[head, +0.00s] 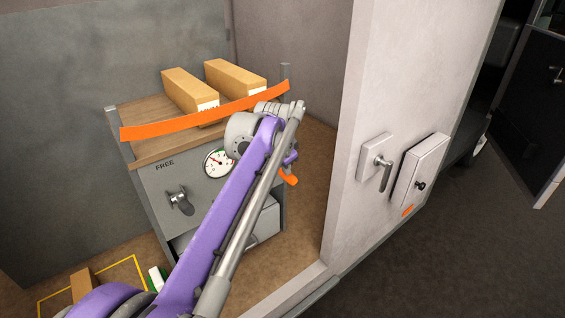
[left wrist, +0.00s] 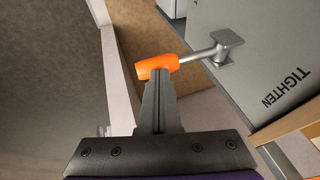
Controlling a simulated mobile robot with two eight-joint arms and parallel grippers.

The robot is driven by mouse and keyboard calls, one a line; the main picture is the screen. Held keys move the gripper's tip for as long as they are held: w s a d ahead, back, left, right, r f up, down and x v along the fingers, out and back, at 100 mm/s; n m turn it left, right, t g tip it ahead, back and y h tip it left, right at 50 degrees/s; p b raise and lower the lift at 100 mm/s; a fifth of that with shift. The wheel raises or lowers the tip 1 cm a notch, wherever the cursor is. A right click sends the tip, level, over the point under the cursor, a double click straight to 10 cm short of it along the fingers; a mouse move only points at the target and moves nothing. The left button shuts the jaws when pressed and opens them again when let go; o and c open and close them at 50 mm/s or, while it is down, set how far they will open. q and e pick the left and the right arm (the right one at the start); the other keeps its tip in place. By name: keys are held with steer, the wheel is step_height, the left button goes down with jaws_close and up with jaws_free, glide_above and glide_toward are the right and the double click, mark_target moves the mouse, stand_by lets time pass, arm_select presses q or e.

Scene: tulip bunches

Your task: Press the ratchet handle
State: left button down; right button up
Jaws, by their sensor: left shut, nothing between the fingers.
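The ratchet handle has an orange grip (left wrist: 157,66) on a metal rod that runs to a bracket on a grey panel marked TIGHTEN. In the head view the orange grip (head: 289,179) shows just right of my purple left arm, at the cabinet's right side. In the head view my arm hides most of this gripper. My right gripper is not in view.
An orange strap (head: 205,116) crosses the cabinet's wooden top (head: 140,107) in front of two cardboard boxes (head: 190,90). The cabinet front has a gauge (head: 218,163), a FREE label and a knob (head: 179,199). A pale wall (head: 375,100) with a lever stands at right.

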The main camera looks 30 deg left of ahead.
arm_select(q)
steer(key=shift+s+d+f+y+b, duration=0.15)
steer(key=shift+f+y, duration=0.15)
steer(key=shift+f, duration=0.2)
steer(key=shift+d+f+y+b, duration=0.15)
steer(key=shift+f+y, duration=0.15)
steer(key=shift+f, duration=1.5)
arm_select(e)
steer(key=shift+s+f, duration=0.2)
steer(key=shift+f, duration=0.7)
arm_select(q)
steer(key=shift+d+r, duration=0.1)
steer(key=shift+r, duration=0.15)
steer(key=p+v, duration=0.2)
steer(key=v, duration=0.3)
steer(key=shift+w+d+r+p, duration=0.1)
steer(key=shift+w+p, duration=0.3)
glide_toward(288, 181)
steer(key=shift+s+d+r, duration=1)
steer(key=shift+s+d, duration=0.15)
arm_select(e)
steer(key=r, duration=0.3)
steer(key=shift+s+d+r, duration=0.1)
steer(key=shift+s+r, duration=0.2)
